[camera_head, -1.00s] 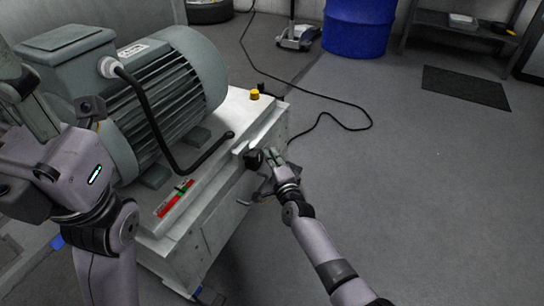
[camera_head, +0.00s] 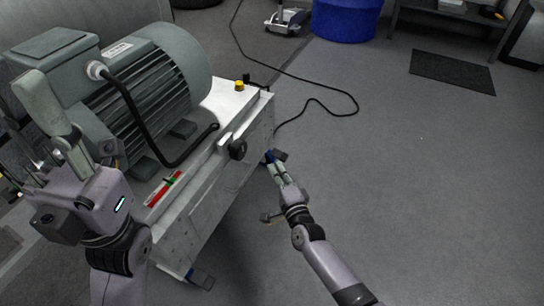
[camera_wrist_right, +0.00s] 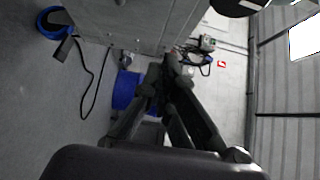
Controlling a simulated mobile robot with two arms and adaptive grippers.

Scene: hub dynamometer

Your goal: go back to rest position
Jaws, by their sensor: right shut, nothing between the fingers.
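My right gripper (camera_head: 272,162) is shut and empty. It is beside the right end of the white cabinet (camera_head: 205,205), apart from the black knob (camera_head: 237,149) on its side. In the right wrist view its dark fingers (camera_wrist_right: 171,58) come together near the cabinet wall (camera_wrist_right: 150,20). My left gripper (camera_head: 25,110) is at the left edge, in front of the large grey motor (camera_head: 155,85). Its fingers look spread, with part of them cut off by the picture edge, and I see nothing held.
A black cable (camera_head: 325,85) lies on the floor behind the cabinet. A blue barrel (camera_head: 345,20), a dark mat (camera_head: 452,70) and a shelf (camera_head: 450,15) are at the back. A yellow button (camera_head: 239,86) is on the cabinet top. The floor at right is clear.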

